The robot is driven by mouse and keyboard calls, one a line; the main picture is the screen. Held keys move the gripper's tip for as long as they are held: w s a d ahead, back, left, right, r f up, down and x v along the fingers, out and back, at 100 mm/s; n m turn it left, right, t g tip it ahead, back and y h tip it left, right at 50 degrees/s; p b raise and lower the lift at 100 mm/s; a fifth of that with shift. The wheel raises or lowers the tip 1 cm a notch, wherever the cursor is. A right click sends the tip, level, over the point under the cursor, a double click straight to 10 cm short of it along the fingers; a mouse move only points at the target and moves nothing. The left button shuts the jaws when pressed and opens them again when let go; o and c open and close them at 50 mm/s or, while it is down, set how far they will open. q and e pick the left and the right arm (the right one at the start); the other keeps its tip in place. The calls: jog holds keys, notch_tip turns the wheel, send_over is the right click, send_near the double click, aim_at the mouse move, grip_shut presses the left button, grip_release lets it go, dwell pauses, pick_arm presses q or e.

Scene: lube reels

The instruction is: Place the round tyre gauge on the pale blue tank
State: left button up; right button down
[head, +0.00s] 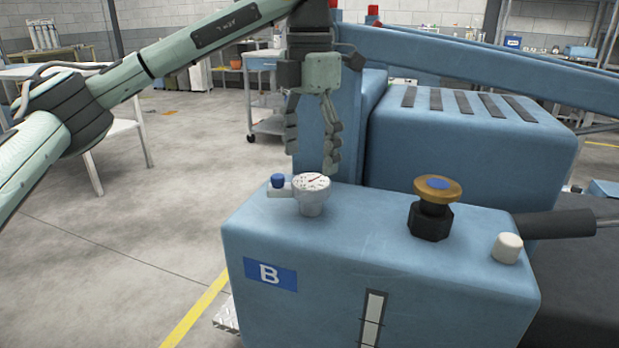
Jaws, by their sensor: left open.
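The round gauge (312,193) has a white dial with a red needle and a grey body, with a blue knob on its left side. It stands upright on the left end of the top of the pale blue tank (390,275), which has a "B" label on its front. My left gripper (312,160) points down just above and behind the gauge. Its fingers are apart and nothing is between them. The gauge's dial is clear of the fingers as far as I can tell. My right gripper is not in view.
A brass-topped black cap (436,205) and a white knob (507,247) stand on the tank to the right of the gauge. A larger blue housing (470,145) with dark slots is behind. Open floor lies to the left, with a white table (115,130).

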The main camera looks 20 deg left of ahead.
aim_at(310, 182)
pick_arm(q)
notch_tip(310, 182, up, 4)
jog(key=shift+f, duration=0.15)
notch_tip(310, 182, up, 2)
jog(key=shift+r+p, duration=0.1)
jog(key=shift+p, duration=0.25)
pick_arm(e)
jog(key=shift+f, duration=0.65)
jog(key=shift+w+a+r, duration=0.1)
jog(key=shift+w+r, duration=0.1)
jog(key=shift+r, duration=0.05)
